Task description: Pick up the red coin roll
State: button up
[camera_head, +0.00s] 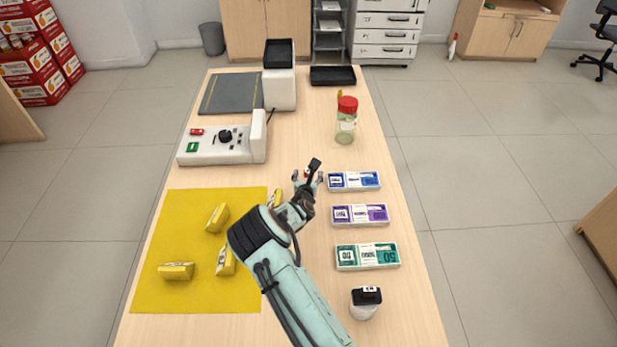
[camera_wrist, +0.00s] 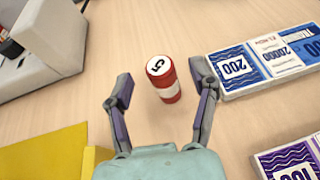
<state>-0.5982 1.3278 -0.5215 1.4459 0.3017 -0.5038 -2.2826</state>
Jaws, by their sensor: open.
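The red coin roll (camera_wrist: 164,80) stands upright on the counter, with a white top marked 5 and a pale band around its side. In the wrist view it lies ahead of and between the two open fingers of my gripper (camera_wrist: 160,92), with gaps on both sides. No contact shows. In the head view my gripper (camera_head: 308,176) is over the middle of the counter, and a small bit of red (camera_head: 307,172) from the roll shows by the fingers; the rest is hidden.
Blue (camera_head: 354,181), purple (camera_head: 360,214) and green (camera_head: 367,256) banknote bundles lie to the right. A white machine (camera_head: 225,146) stands to the left, a red-lidded jar (camera_head: 346,122) behind. A yellow mat (camera_head: 190,295) with yellow wrapped bundles (camera_head: 176,271) is at left front.

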jog(key=shift+x, duration=1.05)
grip_shut()
jog(key=shift+r, duration=0.15)
